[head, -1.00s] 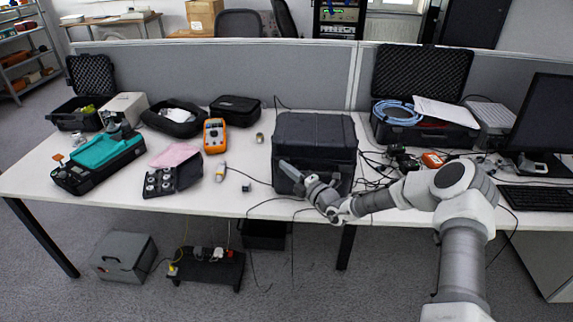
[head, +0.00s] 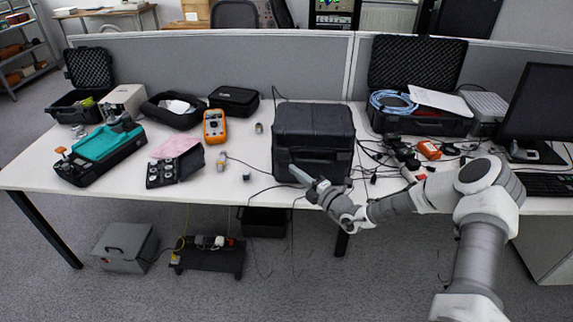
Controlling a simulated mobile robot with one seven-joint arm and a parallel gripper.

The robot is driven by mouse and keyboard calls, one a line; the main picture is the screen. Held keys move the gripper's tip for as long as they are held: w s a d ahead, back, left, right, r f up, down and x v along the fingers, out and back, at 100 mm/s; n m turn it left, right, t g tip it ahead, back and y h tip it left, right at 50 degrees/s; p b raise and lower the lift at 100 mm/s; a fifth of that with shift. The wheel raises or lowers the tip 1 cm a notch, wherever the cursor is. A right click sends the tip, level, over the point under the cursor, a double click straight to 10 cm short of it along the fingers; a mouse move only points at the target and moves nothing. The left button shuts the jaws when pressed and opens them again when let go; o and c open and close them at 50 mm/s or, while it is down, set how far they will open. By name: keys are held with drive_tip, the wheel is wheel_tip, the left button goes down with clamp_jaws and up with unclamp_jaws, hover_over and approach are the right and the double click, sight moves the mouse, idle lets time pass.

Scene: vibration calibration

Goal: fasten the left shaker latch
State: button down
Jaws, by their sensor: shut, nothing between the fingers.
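A black hard case (head: 313,122), which I take to be the shaker, stands on the white table in the middle of the head view. Its lid is down. My gripper (head: 294,170) is in front of the lower left part of the case front, pointing up and to the left. It is shut and empty. The left latch is too small and dark to make out, so I cannot tell whether it is open or fastened. I cannot tell whether the fingertips touch the case.
An orange multimeter (head: 214,126) and a black case with round weights (head: 175,166) lie to the left. Cables (head: 375,160) and an open black case with a blue hose (head: 392,102) are to the right. The table's front edge runs under my arm.

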drive_tip(key=v, duration=0.5)
drive_tip(key=shift+r, duration=0.1)
idle(0.3)
drive_tip(key=s+a+r+n+g+h, duration=0.1)
drive_tip(key=s+a+r+n+g, duration=0.2)
drive_tip(key=s+r+n+g, duration=0.55)
drive_tip(key=s+a+r+n+g, duration=0.35)
drive_tip(key=s+n, duration=0.65)
drive_tip(key=n, duration=0.7)
drive_tip(key=s+d+r+n+t+h, duration=0.4)
drive_tip(key=s+d+r+n+h, duration=0.7)
drive_tip(key=s+d+n, duration=0.5)
drive_tip(key=shift+s+d+r+n+h, duration=0.3)
drive_tip(key=shift+s+r+n, duration=0.35)
drive_tip(key=shift+r+n, duration=0.75)
